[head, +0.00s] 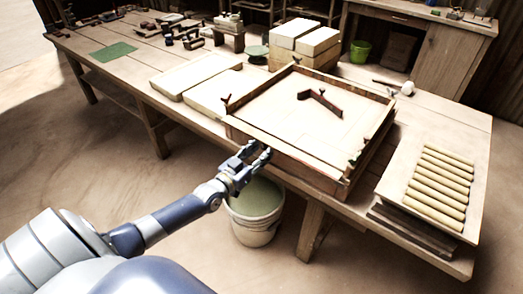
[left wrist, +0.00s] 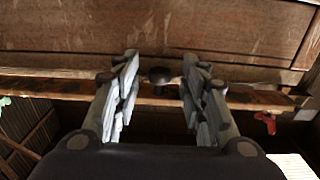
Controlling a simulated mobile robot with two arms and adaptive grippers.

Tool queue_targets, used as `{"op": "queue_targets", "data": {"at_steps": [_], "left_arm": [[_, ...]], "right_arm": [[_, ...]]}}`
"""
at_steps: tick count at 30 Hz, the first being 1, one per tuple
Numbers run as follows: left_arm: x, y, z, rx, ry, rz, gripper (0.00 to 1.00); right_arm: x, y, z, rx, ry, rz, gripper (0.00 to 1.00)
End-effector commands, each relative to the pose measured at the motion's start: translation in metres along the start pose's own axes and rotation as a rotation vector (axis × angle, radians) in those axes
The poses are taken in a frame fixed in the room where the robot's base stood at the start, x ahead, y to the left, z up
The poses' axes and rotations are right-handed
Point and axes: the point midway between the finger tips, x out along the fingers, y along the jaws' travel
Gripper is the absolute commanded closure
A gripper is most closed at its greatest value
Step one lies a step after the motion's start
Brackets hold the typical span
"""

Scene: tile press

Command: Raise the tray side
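The wooden tray (head: 275,108) sits at the near edge of the workbench, with low sides around a pale flat floor. Its near side (head: 290,158) faces me and also fills the upper part of the left wrist view (left wrist: 150,28). A dark round knob (left wrist: 160,75) shows between my finger tips in the left wrist view, apart from both fingers. My left gripper (head: 260,155) is open and empty at the tray's near side; it also shows in the left wrist view (left wrist: 160,92). My right gripper is not in view.
A dark angled piece (head: 320,100) lies in the tray. A bucket (head: 256,208) stands on the floor below my gripper. A board of yellowish rollers (head: 438,182) is to the right, pale slabs (head: 205,80) to the left, and stacked blocks (head: 303,45) behind.

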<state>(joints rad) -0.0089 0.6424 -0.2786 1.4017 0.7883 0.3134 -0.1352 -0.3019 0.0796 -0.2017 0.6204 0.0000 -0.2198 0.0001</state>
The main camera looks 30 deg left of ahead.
Motion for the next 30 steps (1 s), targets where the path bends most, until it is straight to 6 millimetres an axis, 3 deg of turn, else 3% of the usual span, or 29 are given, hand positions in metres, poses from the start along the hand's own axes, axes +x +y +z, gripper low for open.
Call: {"op": "queue_targets", "data": {"at_steps": [13, 18, 19, 30], "left_arm": [[0.01, 0.0, 0.0, 0.0, 0.0, 0.0, 0.61], [0.01, 0.0, 0.0, 0.0, 0.0, 0.0, 0.97], [0.01, 0.0, 0.0, 0.0, 0.0, 0.0, 1.0], [0.009, 0.0, -0.005, 0.0, -0.024, -0.001, 1.0]], "right_arm": [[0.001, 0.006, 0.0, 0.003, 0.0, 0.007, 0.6], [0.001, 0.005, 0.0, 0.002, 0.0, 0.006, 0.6], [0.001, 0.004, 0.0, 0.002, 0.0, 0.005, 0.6], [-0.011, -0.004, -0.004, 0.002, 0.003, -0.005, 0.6]]}}
